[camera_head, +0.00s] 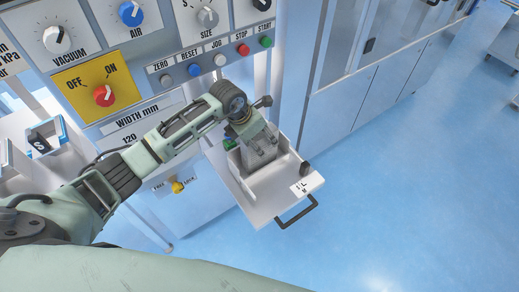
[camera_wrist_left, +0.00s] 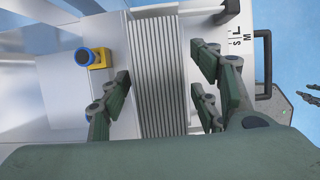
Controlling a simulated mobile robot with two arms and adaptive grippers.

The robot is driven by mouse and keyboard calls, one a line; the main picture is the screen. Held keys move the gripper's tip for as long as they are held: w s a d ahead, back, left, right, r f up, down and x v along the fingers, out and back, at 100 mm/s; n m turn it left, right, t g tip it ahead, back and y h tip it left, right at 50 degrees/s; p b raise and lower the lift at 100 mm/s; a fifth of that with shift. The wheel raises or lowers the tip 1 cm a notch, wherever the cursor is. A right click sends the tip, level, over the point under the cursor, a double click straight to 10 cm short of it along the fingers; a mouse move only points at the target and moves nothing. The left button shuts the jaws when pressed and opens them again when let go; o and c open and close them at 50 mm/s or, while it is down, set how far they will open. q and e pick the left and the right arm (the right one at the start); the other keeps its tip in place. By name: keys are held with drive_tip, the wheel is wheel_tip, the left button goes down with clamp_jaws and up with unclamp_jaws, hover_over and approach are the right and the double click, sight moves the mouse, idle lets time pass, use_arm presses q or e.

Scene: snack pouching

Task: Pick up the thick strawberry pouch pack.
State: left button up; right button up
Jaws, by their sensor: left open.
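A thick grey stack (camera_head: 260,153) stands in the pulled-out white tray (camera_head: 262,211). In the left wrist view it is a block of silvery ribbed edges (camera_wrist_left: 160,60). No strawberry print shows, so I cannot confirm that it is the strawberry pouch pack. My left gripper (camera_head: 256,150) is at the stack, pointing down into the tray. In the left wrist view my left gripper (camera_wrist_left: 162,95) is open, with fingers on both sides of the stack. Contact with the stack is not clear. My right gripper is not clearly in view.
The tray has a black front handle (camera_head: 298,213), a size scale and a dark knob (camera_head: 305,168). A yellow-and-blue knob (camera_wrist_left: 93,57) sits left of the stack. The control panel (camera_head: 165,75) rises behind my left arm. Blue floor (camera_head: 420,190) is clear at right.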

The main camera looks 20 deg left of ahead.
use_arm(q)
drive_tip(key=shift+f, duration=0.1)
drive_tip(key=shift+c, duration=0.5)
clamp_jaws()
idle(0.4)
